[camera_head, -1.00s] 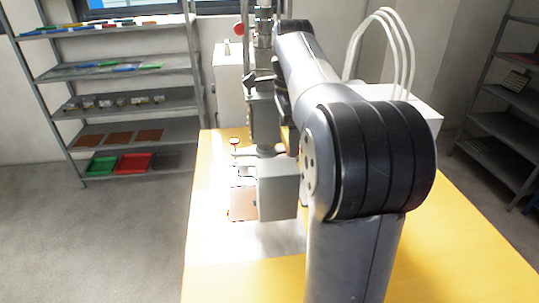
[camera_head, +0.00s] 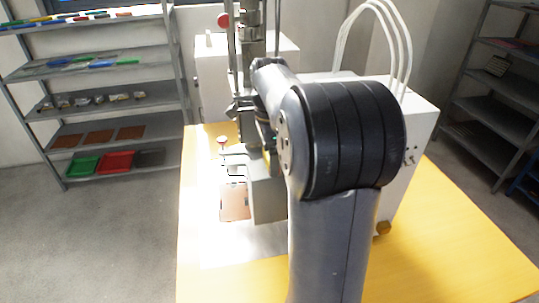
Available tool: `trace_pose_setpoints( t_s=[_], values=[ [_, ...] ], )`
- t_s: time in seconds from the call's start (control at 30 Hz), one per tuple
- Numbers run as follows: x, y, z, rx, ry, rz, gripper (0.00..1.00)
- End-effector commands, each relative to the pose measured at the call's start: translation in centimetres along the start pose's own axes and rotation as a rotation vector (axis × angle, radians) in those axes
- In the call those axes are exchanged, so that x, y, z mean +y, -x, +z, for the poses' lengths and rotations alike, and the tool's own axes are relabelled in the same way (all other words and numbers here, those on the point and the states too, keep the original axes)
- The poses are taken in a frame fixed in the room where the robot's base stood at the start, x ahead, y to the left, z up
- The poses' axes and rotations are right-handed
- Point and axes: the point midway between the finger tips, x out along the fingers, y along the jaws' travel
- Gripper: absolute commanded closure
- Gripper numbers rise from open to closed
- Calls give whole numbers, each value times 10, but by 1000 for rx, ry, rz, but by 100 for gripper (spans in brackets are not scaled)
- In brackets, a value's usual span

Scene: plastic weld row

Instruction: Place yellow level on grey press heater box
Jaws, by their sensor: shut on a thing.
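The grey press heater box (camera_head: 266,202) is at the lower part of the press (camera_head: 250,135), just left of my arm. Its right side is partly covered by my arm.
The press stands on a yellow table (camera_head: 440,245), which is clear at the front right. A white cabinet with cables (camera_head: 410,112) stands behind my arm. Shelves with trays and small parts (camera_head: 100,70) are at the left, and another rack (camera_head: 490,120) is at the right.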

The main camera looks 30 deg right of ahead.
Motion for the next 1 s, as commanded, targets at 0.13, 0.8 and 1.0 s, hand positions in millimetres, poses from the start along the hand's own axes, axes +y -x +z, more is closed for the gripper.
trace_pose_setpoints(
  t_s=[0.13, 0.8, 1.0],
  values=[
    [0, -6, 0, 0, 0, -1, 43],
    [0, -8, 0, 0, 0, -1, 0],
    [-1, -2, 0, 0, 0, -4, 0]
  ],
)
